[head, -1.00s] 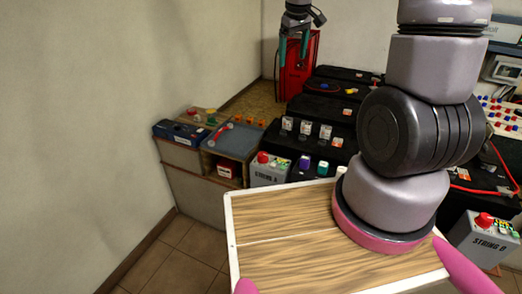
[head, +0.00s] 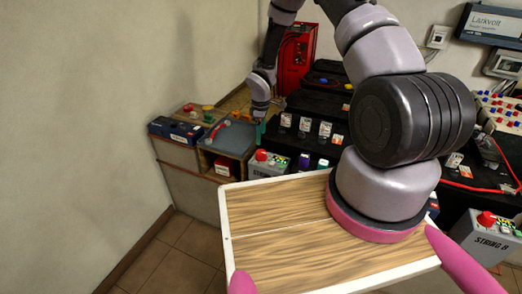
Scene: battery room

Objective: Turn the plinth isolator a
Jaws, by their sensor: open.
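The plinth isolator A (head: 267,168) is a grey box with a red knob (head: 261,155) and small green and white parts on top. It stands on the near side of the black battery steps, behind my wooden deck. Its "STRING A" label is partly cut off by the deck edge. My gripper (head: 259,131) hangs a little above and behind the isolator, with teal fingers pointing down. It is open and looks empty, apart from the knob. The fingertips are small and partly hidden, so their exact gap does not show.
A bench with a blue-grey tray (head: 232,139) and a dark blue box (head: 175,130) stands left of the isolator. Purple and teal capped items (head: 304,160) stand close on its right. The STRING B box (head: 487,233) is at far right. A red cabinet (head: 296,58) stands behind.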

